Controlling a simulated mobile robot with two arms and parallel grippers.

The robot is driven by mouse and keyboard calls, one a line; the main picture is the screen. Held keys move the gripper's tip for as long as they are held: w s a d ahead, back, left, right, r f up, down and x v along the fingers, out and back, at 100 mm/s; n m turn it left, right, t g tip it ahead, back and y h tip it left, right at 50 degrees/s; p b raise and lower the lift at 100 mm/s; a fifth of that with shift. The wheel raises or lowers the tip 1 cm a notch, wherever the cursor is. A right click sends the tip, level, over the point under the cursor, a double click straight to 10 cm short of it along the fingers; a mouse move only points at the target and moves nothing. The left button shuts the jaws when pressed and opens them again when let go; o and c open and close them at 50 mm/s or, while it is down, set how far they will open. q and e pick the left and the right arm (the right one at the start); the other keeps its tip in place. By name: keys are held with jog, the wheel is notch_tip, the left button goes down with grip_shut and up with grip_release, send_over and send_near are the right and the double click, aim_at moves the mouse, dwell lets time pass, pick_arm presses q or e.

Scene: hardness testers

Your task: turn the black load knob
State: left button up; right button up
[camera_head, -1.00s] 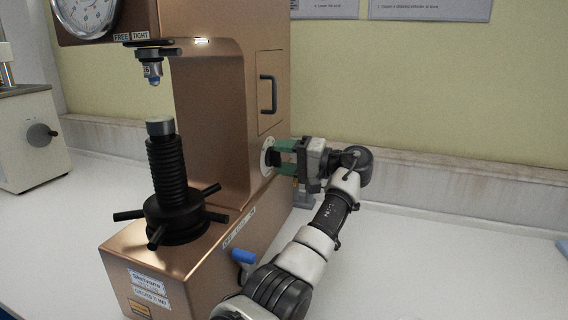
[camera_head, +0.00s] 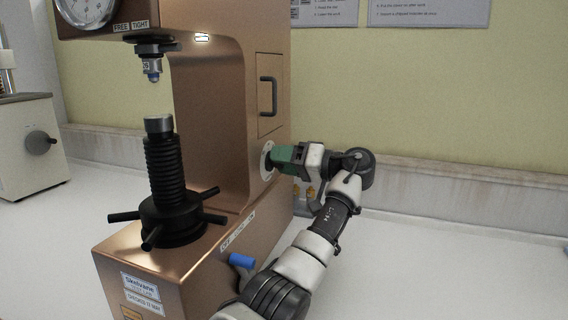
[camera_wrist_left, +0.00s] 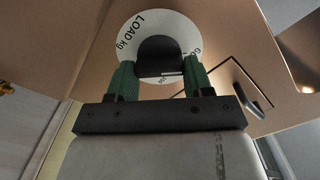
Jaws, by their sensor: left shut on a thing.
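The black load knob (camera_wrist_left: 160,55) sits on a round white dial plate (camera_wrist_left: 186,30) marked "LOAD kg" on the side of the copper-coloured hardness tester (camera_head: 225,130). My left gripper (camera_wrist_left: 160,78) has its green fingers on either side of the knob and is shut on it. In the head view my left gripper (camera_head: 277,160) reaches the tester's side from the right, and its fingers overlap, hiding most of the knob. The edge of the dial plate (camera_head: 265,160) shows there. My right gripper is in neither view.
A black door handle (camera_head: 268,96) stands out above the knob. A blue-tipped lever (camera_head: 242,260) juts from the tester's base near my forearm. A spoked black handwheel (camera_head: 175,218) is at the front. The white bench at right is mostly clear.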

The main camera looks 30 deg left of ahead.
pick_arm(q)
jog(key=shift+f, duration=0.15)
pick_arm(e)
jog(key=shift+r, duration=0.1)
pick_arm(q)
jog(key=o, duration=0.9)
jog(key=shift+o, duration=0.2)
jog(key=shift+d, duration=0.15)
jog(key=v, duration=1)
jog(key=shift+d+p, duration=0.3)
jog(key=shift+p, duration=0.1)
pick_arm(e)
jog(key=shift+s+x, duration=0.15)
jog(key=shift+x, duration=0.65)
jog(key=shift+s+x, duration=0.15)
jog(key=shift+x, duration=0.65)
pick_arm(q)
jog(key=shift+w, duration=0.15)
